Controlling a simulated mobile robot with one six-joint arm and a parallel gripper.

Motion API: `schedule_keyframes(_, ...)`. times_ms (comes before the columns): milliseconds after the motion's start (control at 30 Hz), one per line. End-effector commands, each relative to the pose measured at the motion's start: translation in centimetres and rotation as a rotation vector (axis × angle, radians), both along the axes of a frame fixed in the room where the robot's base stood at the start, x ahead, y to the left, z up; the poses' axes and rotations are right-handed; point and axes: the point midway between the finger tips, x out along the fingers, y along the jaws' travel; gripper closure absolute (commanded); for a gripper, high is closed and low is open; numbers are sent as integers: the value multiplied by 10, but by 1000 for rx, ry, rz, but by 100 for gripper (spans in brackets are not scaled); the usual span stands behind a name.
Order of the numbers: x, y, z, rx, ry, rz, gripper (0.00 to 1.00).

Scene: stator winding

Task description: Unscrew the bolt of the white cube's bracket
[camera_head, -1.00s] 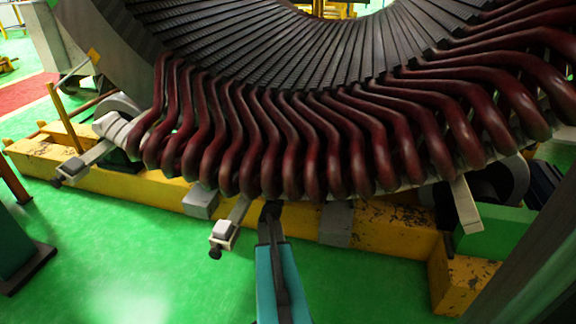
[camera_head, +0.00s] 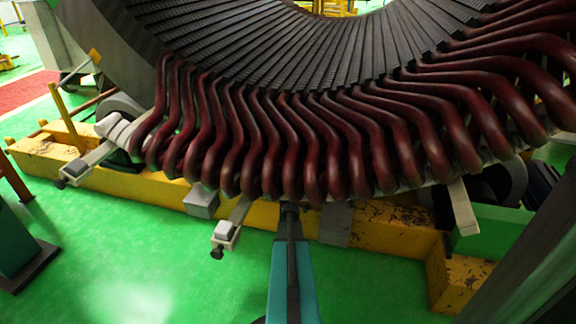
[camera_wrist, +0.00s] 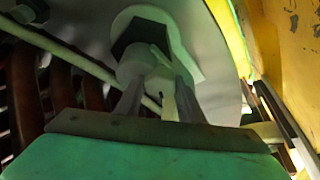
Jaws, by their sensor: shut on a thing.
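In the head view, a bracket (camera_head: 237,214) sticks out below the coils with a white cube (camera_head: 226,229) and a dark bolt (camera_head: 216,252) at its outer end. My arm reaches up to the right of this bracket, and its tip is by the lower coil edge, with my gripper too small to make out there. In the wrist view, my gripper (camera_wrist: 160,72) has its two fingers shut on a pale round bolt part (camera_wrist: 133,69), just below a dark hexagonal piece (camera_wrist: 140,37) against a light round surface. The fingers partly hide the contact.
Dark red coils (camera_head: 270,150) hang close above my arm's tip. A yellow beam (camera_head: 385,228) runs behind it, and it shows at the right in the wrist view. Another bracket (camera_head: 95,162) stands at the left, another (camera_head: 463,207) at the right. Green floor (camera_head: 150,250) is open in front.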

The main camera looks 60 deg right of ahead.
Motion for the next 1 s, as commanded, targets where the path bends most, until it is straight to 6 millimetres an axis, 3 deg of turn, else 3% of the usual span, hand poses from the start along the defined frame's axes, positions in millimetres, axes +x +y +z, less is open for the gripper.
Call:
schedule_keyframes(600,-1,0,1,-170,539,0,88)
schedule_keyframes(1000,0,0,-1,-225,714,0,88)
